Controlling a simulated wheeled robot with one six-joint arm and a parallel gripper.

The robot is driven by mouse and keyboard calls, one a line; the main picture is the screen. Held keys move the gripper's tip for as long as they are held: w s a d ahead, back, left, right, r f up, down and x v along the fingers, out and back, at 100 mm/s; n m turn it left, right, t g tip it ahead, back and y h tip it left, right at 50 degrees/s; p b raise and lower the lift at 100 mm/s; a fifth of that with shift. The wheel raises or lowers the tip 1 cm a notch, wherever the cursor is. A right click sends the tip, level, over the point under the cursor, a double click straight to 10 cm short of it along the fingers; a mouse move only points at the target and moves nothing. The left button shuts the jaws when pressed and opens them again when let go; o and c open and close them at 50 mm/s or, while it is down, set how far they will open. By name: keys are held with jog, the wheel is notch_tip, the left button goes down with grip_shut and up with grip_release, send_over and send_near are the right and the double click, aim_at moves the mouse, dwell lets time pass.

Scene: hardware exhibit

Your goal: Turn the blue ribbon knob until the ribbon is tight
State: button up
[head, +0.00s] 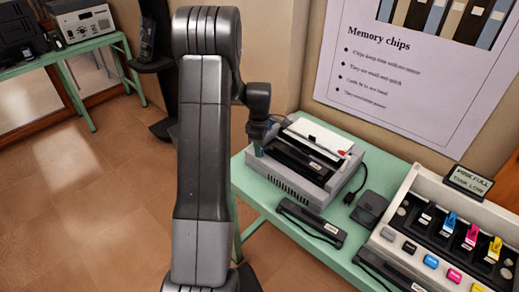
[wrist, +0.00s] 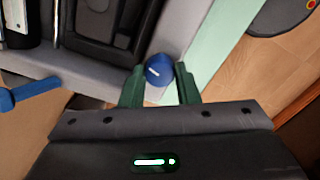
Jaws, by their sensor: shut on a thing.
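The blue ribbon knob (wrist: 158,72) shows in the wrist view as a round cap with a white mark, at the edge of a grey machine. My gripper (wrist: 159,84) has its two green fingers on either side of the knob, shut on it. In the head view my gripper (head: 261,143) is at the left corner of the grey typewriter-like machine (head: 290,185); there the knob is mostly hidden by my gripper. The ribbon itself cannot be made out in either view.
A blue lever (wrist: 25,94) sticks out at the left in the wrist view. The machine stands on a green table (head: 262,202). A black bar-shaped device (head: 310,221) and a printer with coloured cartridges (head: 450,235) are to its right. Floor is open at left.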

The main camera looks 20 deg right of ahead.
jog(key=m+b, duration=0.1)
jog(key=m, duration=0.3)
jog(key=shift+m+b, duration=0.3)
jog(key=shift+b, duration=0.05)
jog(key=m+b, duration=0.1)
jog(key=m, duration=0.2)
jog(key=shift+m, duration=0.4)
jog(key=m+b, duration=0.1)
jog(key=m, duration=0.8)
jog(key=m+b, duration=0.1)
jog(key=m, duration=0.2)
jog(key=shift+m, duration=0.3)
jog(key=m, duration=0.8)
jog(key=shift+r+m, duration=0.1)
jog(key=shift+m, duration=1.8)
jog(key=shift+w, duration=0.1)
